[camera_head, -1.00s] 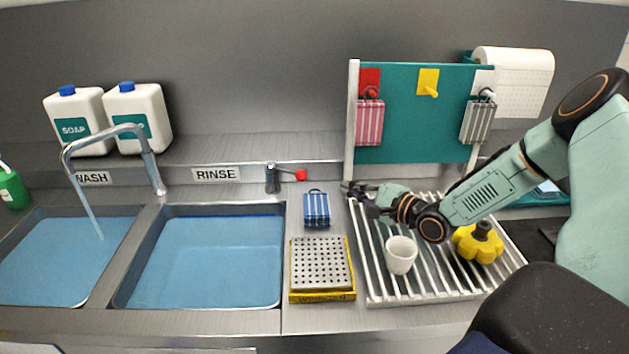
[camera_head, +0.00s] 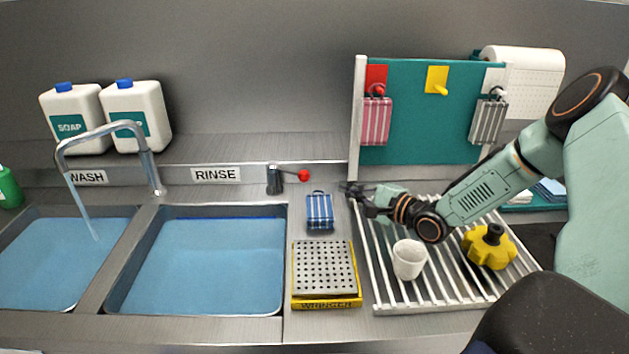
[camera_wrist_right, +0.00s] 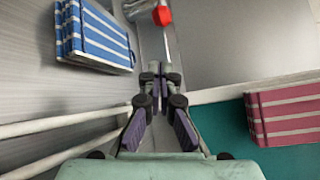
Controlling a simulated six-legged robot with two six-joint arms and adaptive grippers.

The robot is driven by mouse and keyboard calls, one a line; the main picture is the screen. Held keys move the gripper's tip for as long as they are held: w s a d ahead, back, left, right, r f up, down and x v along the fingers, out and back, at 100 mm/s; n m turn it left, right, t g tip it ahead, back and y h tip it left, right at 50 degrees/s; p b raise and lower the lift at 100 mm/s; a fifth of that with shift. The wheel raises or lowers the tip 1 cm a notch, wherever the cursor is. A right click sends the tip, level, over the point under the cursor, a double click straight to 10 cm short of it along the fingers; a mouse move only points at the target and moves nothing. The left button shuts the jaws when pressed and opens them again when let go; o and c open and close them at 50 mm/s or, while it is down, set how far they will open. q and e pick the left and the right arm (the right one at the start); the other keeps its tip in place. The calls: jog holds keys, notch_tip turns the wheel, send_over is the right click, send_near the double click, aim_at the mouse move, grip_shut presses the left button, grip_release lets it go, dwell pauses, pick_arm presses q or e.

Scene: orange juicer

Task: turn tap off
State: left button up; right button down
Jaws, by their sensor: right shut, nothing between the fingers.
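The tap (camera_head: 152,170) arches over the wash basin (camera_head: 40,262), and a stream of water (camera_head: 84,212) runs from its spout. The tap lever, with a red knob (camera_head: 303,176) on a dark base (camera_head: 274,180), stands behind the counter right of the RINSE label. My right gripper (camera_head: 352,190) is shut and empty, to the right of the red knob and apart from it. In the right wrist view the shut fingers (camera_wrist_right: 153,82) point toward the red knob (camera_wrist_right: 162,16) at the top. My left gripper is not in view.
A blue striped cloth (camera_head: 319,210) stands between the gripper and the rinse basin (camera_head: 205,262). The wringer (camera_head: 323,272), a drying rack (camera_head: 380,285) with a white cup (camera_head: 409,260) and a yellow object (camera_head: 489,247) are below the arm. The teal board (camera_head: 425,125) rises close behind the gripper.

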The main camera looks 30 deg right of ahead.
jog(key=b+x, duration=0.3)
jog(key=x, duration=0.7)
jog(key=shift+f, duration=0.1)
jog(key=shift+w+a, duration=0.1)
jog(key=shift+a+r, duration=0.25)
jog(key=shift+a, duration=0.15)
jog(key=shift+s+a+r, duration=0.2)
jog(key=shift+s+a, duration=0.1)
jog(key=shift+s, duration=0.1)
jog(key=shift+w+d+f, duration=0.15)
jog(key=shift+f, duration=0.05)
